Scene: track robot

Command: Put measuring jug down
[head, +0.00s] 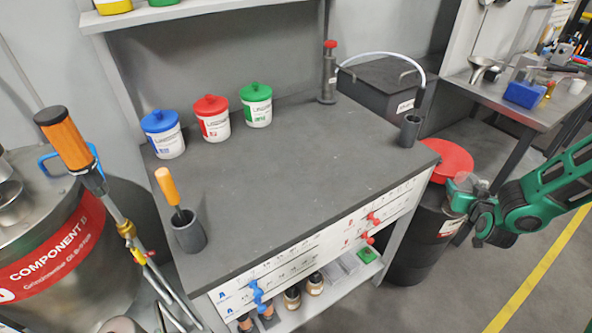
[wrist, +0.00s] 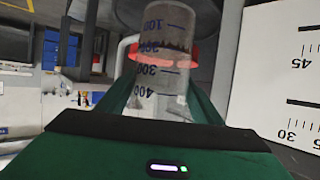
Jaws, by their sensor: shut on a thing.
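The measuring jug is a clear, see-through vessel with dark volume marks. In the wrist view the jug (wrist: 165,62) sits between the two green fingers of my gripper (wrist: 160,100), which is shut on it. In the head view my gripper (head: 466,196) is at the right, in front of the black drum and right of the grey workbench (head: 300,170). The jug (head: 474,182) shows there only as a small pale clear shape, partly hidden by my gripper. It is held in the air, apart from the bench top.
Blue (head: 163,135), red (head: 212,119) and green (head: 256,105) lidded tubs stand along the bench's back. A grey cup with an orange-handled tool (head: 188,230) is front left, a small dark cup (head: 409,131) at the right corner. The bench middle is clear. A red-lidded drum (head: 420,235) stands right.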

